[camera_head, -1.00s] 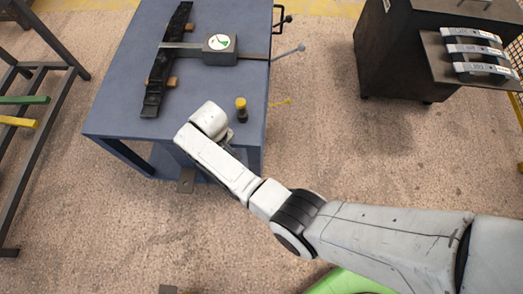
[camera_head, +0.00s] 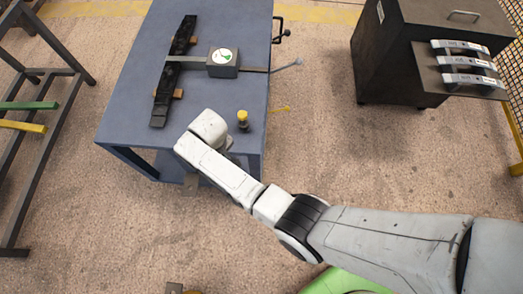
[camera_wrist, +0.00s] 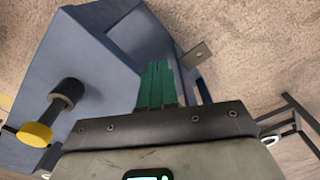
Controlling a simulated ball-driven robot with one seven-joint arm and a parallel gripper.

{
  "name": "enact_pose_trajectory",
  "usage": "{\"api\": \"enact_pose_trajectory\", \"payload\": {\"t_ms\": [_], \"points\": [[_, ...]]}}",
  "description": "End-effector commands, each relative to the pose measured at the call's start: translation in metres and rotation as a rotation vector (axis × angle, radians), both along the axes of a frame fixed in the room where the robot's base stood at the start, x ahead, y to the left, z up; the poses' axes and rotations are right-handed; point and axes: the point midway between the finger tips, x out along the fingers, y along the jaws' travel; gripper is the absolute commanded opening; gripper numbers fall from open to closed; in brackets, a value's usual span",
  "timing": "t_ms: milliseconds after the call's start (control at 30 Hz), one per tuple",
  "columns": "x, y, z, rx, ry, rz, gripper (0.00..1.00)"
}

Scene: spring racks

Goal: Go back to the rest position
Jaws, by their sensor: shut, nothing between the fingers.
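My gripper (camera_wrist: 157,88) shows in the wrist view as green fingers closed together, with nothing between them. In the head view my white arm reaches to the front edge of the blue table (camera_head: 210,100), and its wrist hides the gripper. In the wrist view the table (camera_wrist: 60,60) lies beyond and left of the fingers. A black knob with a yellow cap (camera_head: 243,117) stands on the table just right of my wrist; it also shows at the left of the wrist view (camera_wrist: 37,134).
A black leaf spring (camera_head: 187,35) and a gauge box (camera_head: 223,70) are on the table. A lever (camera_head: 286,66) sticks out at its right. The floor between is clear.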

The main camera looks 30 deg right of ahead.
Motion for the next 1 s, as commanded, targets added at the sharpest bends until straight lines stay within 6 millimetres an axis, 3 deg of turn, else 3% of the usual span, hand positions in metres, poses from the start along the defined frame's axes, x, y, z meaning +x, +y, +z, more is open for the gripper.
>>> {"api": "enact_pose_trajectory", "payload": {"t_ms": [100, 700, 767, 867, 1000], "points": [[-0.001, 0.001, 0.008, 0.000, 0.000, 0.000, 0.00], [-0.002, -0.003, 0.006, -0.002, -0.001, -0.005, 0.00], [-0.005, -0.011, 0.004, -0.005, -0.003, -0.017, 0.00], [-0.016, -0.040, 0.002, -0.015, -0.014, -0.057, 0.00], [-0.047, -0.095, 0.006, -0.032, -0.036, -0.138, 0.00]]}}
